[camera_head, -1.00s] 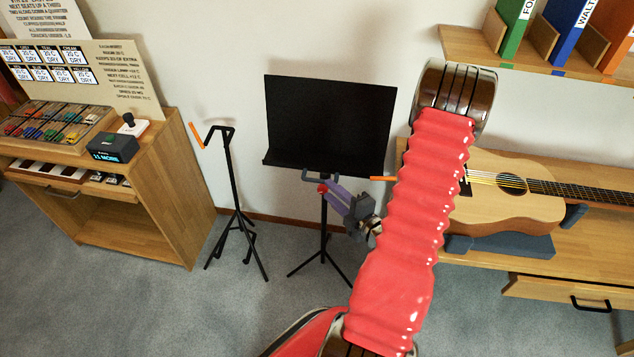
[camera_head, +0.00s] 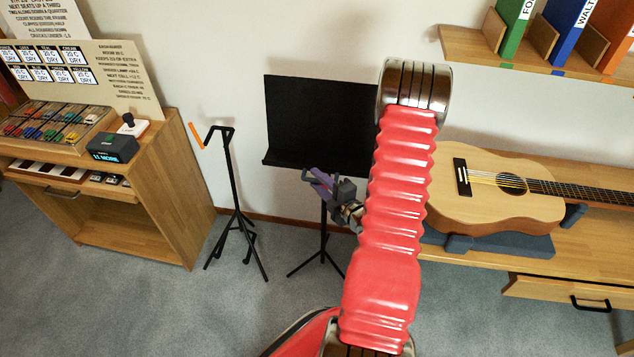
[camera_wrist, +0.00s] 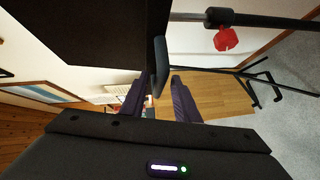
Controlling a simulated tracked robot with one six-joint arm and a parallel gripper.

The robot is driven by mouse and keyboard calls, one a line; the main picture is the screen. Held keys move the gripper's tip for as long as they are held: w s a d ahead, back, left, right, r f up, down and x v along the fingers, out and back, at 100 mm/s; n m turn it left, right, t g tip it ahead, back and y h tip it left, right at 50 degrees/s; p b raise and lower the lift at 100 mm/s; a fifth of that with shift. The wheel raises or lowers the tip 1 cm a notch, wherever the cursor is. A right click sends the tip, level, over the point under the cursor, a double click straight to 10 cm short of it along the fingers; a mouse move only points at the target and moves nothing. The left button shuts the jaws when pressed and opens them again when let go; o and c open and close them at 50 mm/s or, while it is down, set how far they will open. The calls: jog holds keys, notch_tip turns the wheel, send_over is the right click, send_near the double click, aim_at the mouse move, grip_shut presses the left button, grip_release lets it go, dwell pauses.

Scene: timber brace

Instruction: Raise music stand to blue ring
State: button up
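The music stand has a black desk (camera_head: 312,120), upright against the wall, on a dark tripod base (camera_head: 324,245). In the wrist view the desk (camera_wrist: 95,35) fills the upper left. The pole's silver part (camera_wrist: 187,17) enters a black collar with a red knob (camera_wrist: 226,40). A blue-grey handle (camera_wrist: 159,66) under the desk shows at my fingertips; it also shows in the head view (camera_head: 306,176). My gripper (camera_head: 318,183) is at the handle, its purple fingers (camera_wrist: 160,82) apart. The handle lies near the left finger; contact is unclear. I cannot make out a blue ring.
A second black stand (camera_head: 234,190) with an orange tip stands left of the music stand. A wooden cabinet (camera_head: 150,190) is farther left. A guitar (camera_head: 500,195) lies on a bench at right, under a binder shelf (camera_head: 490,55). Grey carpet (camera_head: 150,310) is clear in front.

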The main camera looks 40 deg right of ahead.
grip_shut()
jog(key=shift+f, duration=0.1)
